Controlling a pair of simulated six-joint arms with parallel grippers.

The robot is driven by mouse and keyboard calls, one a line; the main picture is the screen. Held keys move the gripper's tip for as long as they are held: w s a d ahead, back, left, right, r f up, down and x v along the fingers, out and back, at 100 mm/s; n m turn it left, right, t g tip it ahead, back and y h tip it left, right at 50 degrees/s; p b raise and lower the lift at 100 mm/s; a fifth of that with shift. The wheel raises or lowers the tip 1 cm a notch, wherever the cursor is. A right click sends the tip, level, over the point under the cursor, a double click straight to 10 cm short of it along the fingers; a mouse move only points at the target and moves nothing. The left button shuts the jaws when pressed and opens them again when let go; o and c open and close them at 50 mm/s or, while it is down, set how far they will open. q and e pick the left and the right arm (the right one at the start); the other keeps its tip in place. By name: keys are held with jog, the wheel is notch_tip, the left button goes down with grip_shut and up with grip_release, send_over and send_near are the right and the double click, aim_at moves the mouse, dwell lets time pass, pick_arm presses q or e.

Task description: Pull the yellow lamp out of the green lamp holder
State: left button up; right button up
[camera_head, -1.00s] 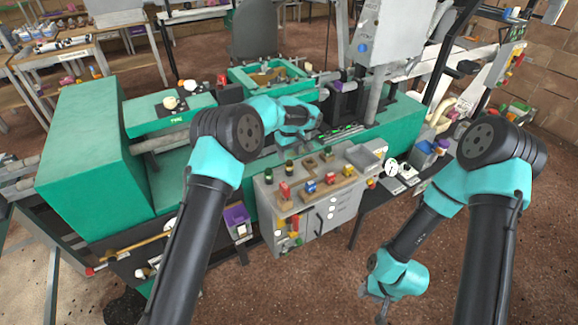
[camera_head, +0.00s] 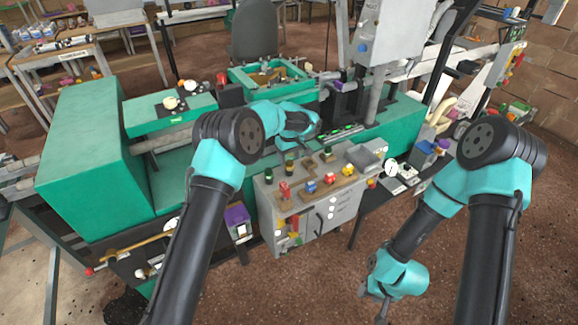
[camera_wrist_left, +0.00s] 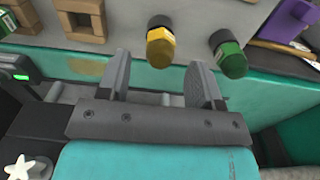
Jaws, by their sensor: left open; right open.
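In the head view the yellow lamp's holder (camera_head: 289,166) stands on the grey cabinet; the lamp is hard to make out there. My left gripper (camera_wrist_left: 160,66) is open and empty. Its fingers spread to either side of the yellow lamp in the picture; it appears apart from the lamp. My right gripper (camera_head: 374,290) is open and low, away from the cabinet.
The grey cabinet (camera_head: 345,212) carries red, blue and yellow plugs in wooden blocks. Wooden blocks (camera_wrist_left: 82,18) lie left of the yellow lamp in the left wrist view, and a purple bin (camera_wrist_left: 292,18) is at right. A green machine bed (camera_head: 175,180) lies behind the cabinet.

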pick_arm(q)
jog(key=shift+f, duration=1)
grip_shut()
dwell(0.8)
